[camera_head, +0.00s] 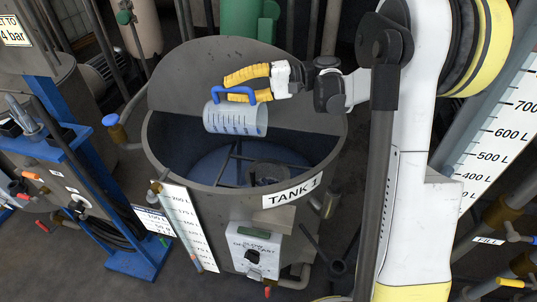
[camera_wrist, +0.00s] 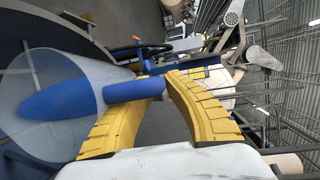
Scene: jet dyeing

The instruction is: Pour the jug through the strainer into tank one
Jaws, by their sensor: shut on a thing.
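My gripper (camera_head: 246,82) is shut on the blue handle (camera_head: 235,92) of a translucent jug (camera_head: 232,120). The jug is tipped onto its side above the open mouth of tank one (camera_head: 215,205), which carries a TANK 1 label. In the wrist view, the yellow fingers (camera_wrist: 150,100) flank the blue handle, and the jug (camera_wrist: 45,75) fills the left side. A dark round fitting (camera_head: 268,174), perhaps the strainer, sits inside the tank near its front rim, lower and right of the jug. I cannot make out liquid leaving the jug.
A raised grey lid (camera_head: 200,72) stands behind the tank mouth. A level scale (camera_head: 182,220) and a control box (camera_head: 252,252) are on the tank's front. A blue stand (camera_head: 75,160) is at left, and a large scale board (camera_head: 500,130) is at right.

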